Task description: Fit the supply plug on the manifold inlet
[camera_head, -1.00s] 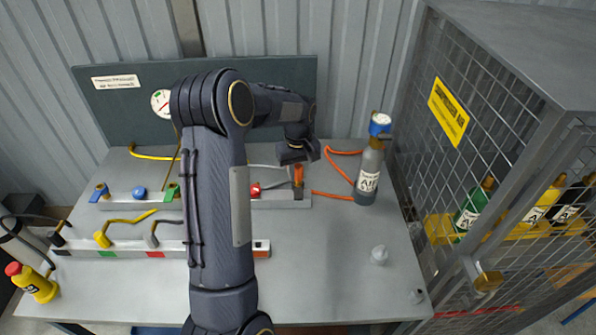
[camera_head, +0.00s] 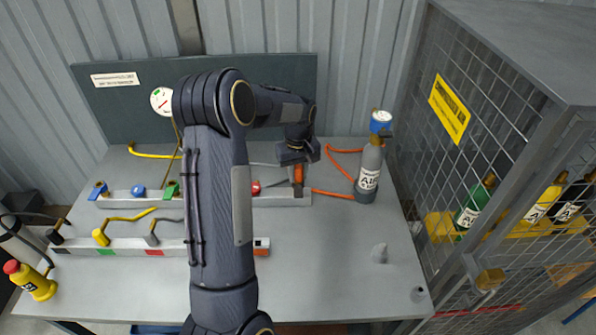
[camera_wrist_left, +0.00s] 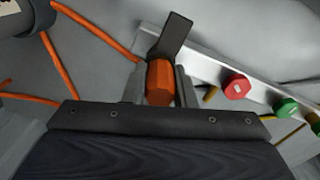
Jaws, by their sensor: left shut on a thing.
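My left gripper (camera_head: 298,162) is shut on the orange supply plug (camera_head: 298,175), over the right end of the grey manifold bar (camera_head: 280,200). In the left wrist view the orange plug (camera_wrist_left: 160,82) sits between the two fingers, beside the manifold bar (camera_wrist_left: 205,68). A dark flat tab (camera_wrist_left: 173,33) stands just beyond it. The plug looks upright at the bar's end; the inlet itself is hidden, so I cannot tell how far it is seated. An orange hose (camera_head: 333,193) runs right from there toward the grey air cylinder (camera_head: 370,168). My right gripper is not in view.
The manifold carries a red knob (camera_head: 255,187), a green knob (camera_head: 171,191) and blue ones. A second bar (camera_head: 125,246) lies in front. My left arm hides the middle. A mesh cage (camera_head: 490,150) stands right.

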